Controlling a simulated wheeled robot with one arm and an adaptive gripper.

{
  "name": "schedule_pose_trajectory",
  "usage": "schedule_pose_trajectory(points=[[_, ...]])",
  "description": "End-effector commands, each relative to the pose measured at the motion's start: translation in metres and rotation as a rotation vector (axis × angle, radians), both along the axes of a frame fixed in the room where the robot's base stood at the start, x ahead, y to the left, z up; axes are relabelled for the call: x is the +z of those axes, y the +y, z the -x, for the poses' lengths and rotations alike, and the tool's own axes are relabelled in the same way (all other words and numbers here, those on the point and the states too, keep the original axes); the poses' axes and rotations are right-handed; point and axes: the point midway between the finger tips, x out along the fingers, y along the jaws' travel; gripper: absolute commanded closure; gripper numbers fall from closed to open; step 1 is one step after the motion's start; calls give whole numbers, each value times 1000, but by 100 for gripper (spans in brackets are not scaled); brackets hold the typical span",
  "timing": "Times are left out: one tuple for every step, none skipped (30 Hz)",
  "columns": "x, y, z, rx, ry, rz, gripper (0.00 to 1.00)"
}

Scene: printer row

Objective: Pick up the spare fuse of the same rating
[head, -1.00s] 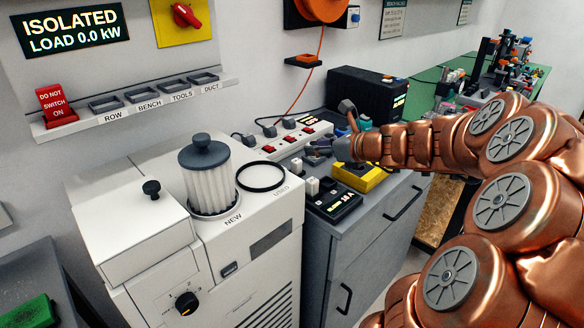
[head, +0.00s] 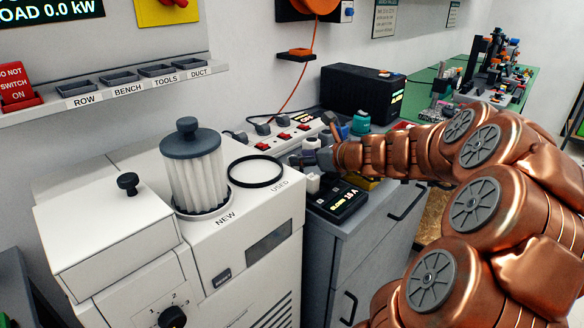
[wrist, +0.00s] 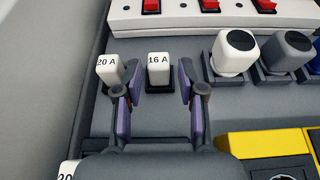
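In the wrist view a white fuse marked 16 A (wrist: 159,68) stands upright on a dark base. A white fuse marked 20 A (wrist: 108,68) stands to its left. My gripper (wrist: 160,84) is open, with its purple-padded fingers either side of the line to the 16 A fuse; I cannot tell whether they touch it. The left finger is close to the 20 A fuse. In the head view my gripper (head: 314,157) is over the grey cabinet top, its fingers small there. A black unit (head: 338,201) in front of it has a lit display that seems to read blown 16 A.
A power strip (wrist: 215,17) with red switches lies behind the fuses. Other capped blocks (wrist: 234,52) stand to the right, and a yellow item (wrist: 265,144) nearer. Part of another white piece marked 20 (wrist: 67,170) shows at lower left. The white machine (head: 250,215) stands left of the cabinet.

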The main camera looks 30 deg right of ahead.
Motion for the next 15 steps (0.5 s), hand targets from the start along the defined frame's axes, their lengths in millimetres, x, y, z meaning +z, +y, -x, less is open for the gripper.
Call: schedule_pose_trajectory(points=[[-3, 2, -4, 2, 1, -1, 60], [-4, 2, -7, 2, 1, -1, 60], [-5, 3, -9, 2, 1, -1, 60], [-5, 3, -10, 1, 2, 0, 60], [-6, 3, -12, 1, 2, 0, 60], [-7, 4, -14, 1, 2, 0, 60], [-8, 5, -17, 1, 2, 0, 60], [-9, 6, -20, 2, 3, 0, 60], [-11, 8, -24, 3, 3, 0, 60], [-13, 9, -28, 3, 3, 0, 60], [-15, 10, -32, 2, 3, -1, 60], [-16, 12, -36, 5, 4, -1, 60], [-17, 13, -40, 5, 4, 0, 60], [-19, 14, -43, 5, 3, -1, 60], [-20, 15, -47, 6, 3, -1, 60]])
